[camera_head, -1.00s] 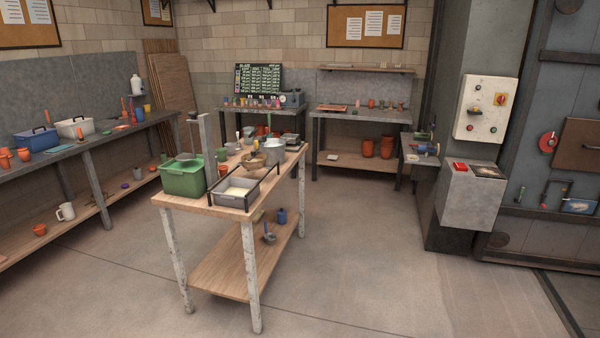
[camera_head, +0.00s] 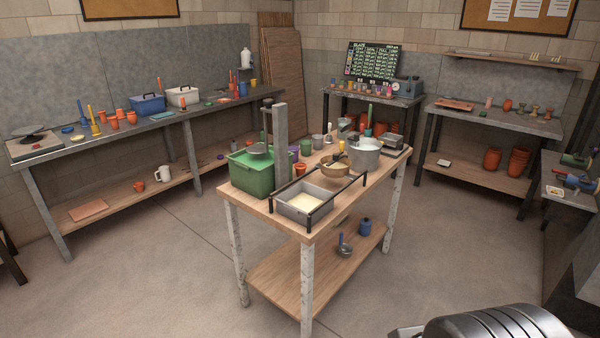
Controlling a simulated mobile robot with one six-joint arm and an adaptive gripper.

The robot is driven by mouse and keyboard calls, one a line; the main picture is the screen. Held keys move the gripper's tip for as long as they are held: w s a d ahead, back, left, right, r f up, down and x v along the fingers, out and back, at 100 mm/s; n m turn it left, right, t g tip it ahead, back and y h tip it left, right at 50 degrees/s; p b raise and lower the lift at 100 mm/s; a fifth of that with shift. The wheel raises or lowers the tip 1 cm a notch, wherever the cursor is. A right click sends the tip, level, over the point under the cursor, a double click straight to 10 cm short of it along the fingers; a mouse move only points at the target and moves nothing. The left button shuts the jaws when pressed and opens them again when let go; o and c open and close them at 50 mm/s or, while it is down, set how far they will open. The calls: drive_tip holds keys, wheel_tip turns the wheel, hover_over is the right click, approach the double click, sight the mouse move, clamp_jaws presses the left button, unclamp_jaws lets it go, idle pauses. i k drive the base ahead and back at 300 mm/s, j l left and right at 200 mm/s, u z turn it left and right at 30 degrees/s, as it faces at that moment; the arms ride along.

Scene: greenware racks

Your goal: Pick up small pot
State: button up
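Several small orange pots are in view, and I cannot tell which one the task means. Small orange pots (camera_head: 131,118) stand on the left bench, left of a blue tub. Another orange pot (camera_head: 138,187) stands on that bench's lower shelf, beside a white jug. A small reddish pot (camera_head: 507,104) stands upright on the back right bench. Larger orange pots are stacked on the shelf below it. A ridged grey metal part at the bottom right seems to be my arm. My gripper's fingers are not in view.
A wooden table (camera_head: 326,213) stands in the middle, with a green tub (camera_head: 252,178), a grey basin (camera_head: 291,207), a bowl (camera_head: 334,170) and a metal pot (camera_head: 365,158) on top. The left bench (camera_head: 67,150) runs along the wall. Floor between them is clear.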

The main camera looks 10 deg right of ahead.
sight(300, 170)
drive_tip(key=i+l+u, duration=0.1)
drive_tip(key=u, duration=0.35)
drive_tip(key=i+l+u, duration=0.2)
drive_tip(key=u, duration=0.25)
drive_tip(key=i+l+u, duration=0.1)
drive_tip(key=u, duration=0.35)
drive_tip(key=i+l+u, duration=0.15)
drive_tip(key=l, duration=0.65)
drive_tip(key=i+l+u, duration=0.2)
drive_tip(key=l, duration=0.6)
drive_tip(key=i+l+u, duration=0.15)
drive_tip(key=l, duration=0.65)
drive_tip(key=i+l+u, duration=0.2)
drive_tip(key=l, duration=1.55)
